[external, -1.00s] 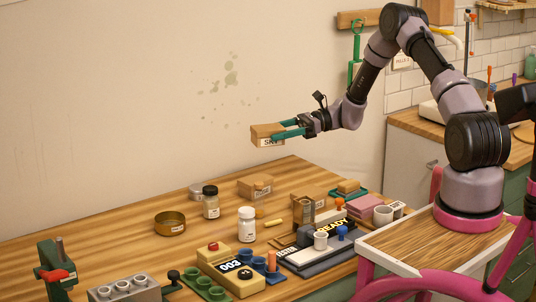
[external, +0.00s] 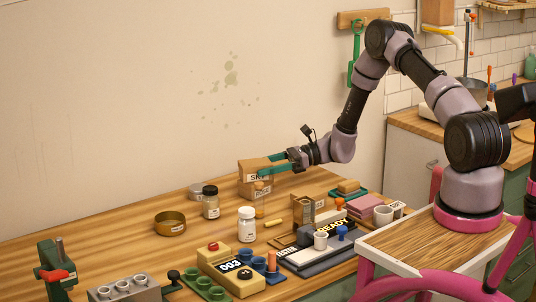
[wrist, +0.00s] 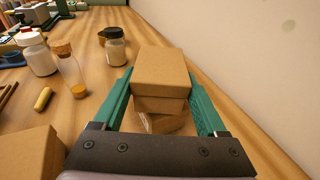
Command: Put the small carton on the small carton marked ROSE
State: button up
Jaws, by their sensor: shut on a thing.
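My gripper (external: 277,165) is shut on a small tan carton (external: 255,165) with a white label reading SKY. In the wrist view the green fingers (wrist: 160,88) are on either side of this carton (wrist: 162,70). Another small tan carton (external: 248,189) stands on the table directly below it; its label is too small to read, so I cannot confirm ROSE. In the wrist view this lower carton (wrist: 160,105) is mostly covered by the held one. The two look very close; I cannot tell if they touch.
A corked glass tube (wrist: 70,72) stands near the lower carton. A white-capped jar (external: 246,225), a dark-lidded jar (external: 211,206) and a brass tin (external: 170,222) stand to the left. A brown carton (external: 303,210) stands in front. The wall is behind.

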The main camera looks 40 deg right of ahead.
jog(key=o, duration=1.4)
jog(key=shift+f, duration=0.1)
